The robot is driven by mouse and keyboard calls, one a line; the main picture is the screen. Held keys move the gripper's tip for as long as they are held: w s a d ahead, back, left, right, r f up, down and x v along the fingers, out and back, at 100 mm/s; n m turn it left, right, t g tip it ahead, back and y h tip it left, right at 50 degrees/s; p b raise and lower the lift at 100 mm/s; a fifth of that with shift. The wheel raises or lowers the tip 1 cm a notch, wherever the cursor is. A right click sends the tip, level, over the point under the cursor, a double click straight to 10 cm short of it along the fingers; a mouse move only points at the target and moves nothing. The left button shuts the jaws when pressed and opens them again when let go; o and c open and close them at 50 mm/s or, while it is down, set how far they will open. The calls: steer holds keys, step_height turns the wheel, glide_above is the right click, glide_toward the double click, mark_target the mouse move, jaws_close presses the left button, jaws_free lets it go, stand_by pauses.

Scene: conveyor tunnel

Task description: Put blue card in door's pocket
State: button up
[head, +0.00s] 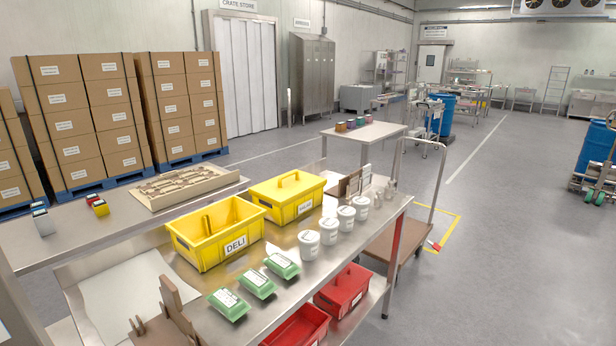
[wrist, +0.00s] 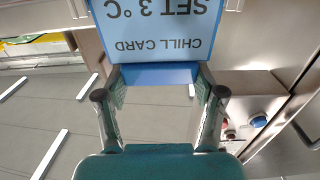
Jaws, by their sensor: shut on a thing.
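The blue card (wrist: 158,35) is in the wrist view, with "CHILL CARD" and "SET 3 °C" reading upside down. My gripper (wrist: 158,74) is shut on the card's edge, one finger on each side. The card stands out beyond the fingertips and hides part of what lies behind it. The head view shows neither my gripper nor the card. I cannot make out a door's pocket in either view. In the head view, a white door marked "CRATE STORE" (head: 240,78) is at the back, and another door (head: 429,68) is farther away.
In the wrist view, a steel panel (wrist: 245,83) and a handle (wrist: 305,135) are close on the right. In the head view, a steel bench holds yellow crates (head: 215,252), green packs (head: 257,284) and white tubs (head: 309,243). The floor (head: 505,230) at the right is open.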

steer(key=shift+r, duration=1.2)
steer(key=shift+r, duration=3.25)
